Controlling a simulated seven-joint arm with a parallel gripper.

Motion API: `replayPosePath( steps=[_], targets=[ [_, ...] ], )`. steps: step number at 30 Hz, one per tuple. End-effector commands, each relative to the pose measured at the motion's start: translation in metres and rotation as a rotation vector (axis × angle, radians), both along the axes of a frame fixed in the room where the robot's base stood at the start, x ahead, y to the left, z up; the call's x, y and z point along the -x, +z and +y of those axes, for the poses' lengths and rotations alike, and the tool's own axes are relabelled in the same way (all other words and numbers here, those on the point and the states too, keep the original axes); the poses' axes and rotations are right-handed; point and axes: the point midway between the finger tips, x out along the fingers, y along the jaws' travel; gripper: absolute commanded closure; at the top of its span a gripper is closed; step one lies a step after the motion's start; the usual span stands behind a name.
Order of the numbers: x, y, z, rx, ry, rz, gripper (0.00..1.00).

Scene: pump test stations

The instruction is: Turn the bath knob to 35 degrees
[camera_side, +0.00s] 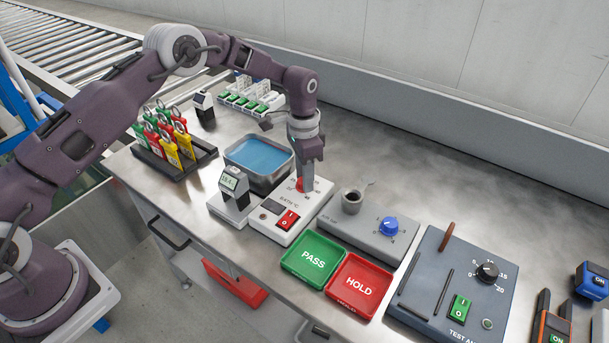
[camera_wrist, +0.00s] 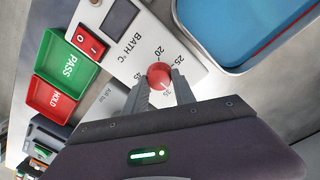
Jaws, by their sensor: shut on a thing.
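The red bath knob (camera_wrist: 159,75) sits on the white "BATH °C" panel (camera_wrist: 122,62), with dial numbers around it. My gripper (camera_wrist: 160,84) is shut on the knob, one finger on each side of it. A pale mark on the knob seems to lie toward the "35" side, but the exact setting is too small to read. In the side view, my gripper (camera_side: 306,186) reaches down onto the panel (camera_side: 284,232) and hides most of the red knob (camera_side: 299,184).
The blue-filled bath (camera_side: 258,158) stands just behind the panel. A small display (camera_side: 232,184) and red switch (camera_side: 288,220) are close by. Green PASS (camera_side: 313,259) and red HOLD (camera_side: 356,285) trays lie in front. A station with a blue knob (camera_side: 389,226) is to the right.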

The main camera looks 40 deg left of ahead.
Motion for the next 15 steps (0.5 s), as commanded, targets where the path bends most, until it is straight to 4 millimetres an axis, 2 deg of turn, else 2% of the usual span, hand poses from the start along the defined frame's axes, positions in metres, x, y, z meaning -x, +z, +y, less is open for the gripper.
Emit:
replayPosePath(
  steps=[15],
  targets=[
    [-0.0007, 0.0015, -0.0013, 0.001, -0.355, -0.003, 1.0]
  ],
)
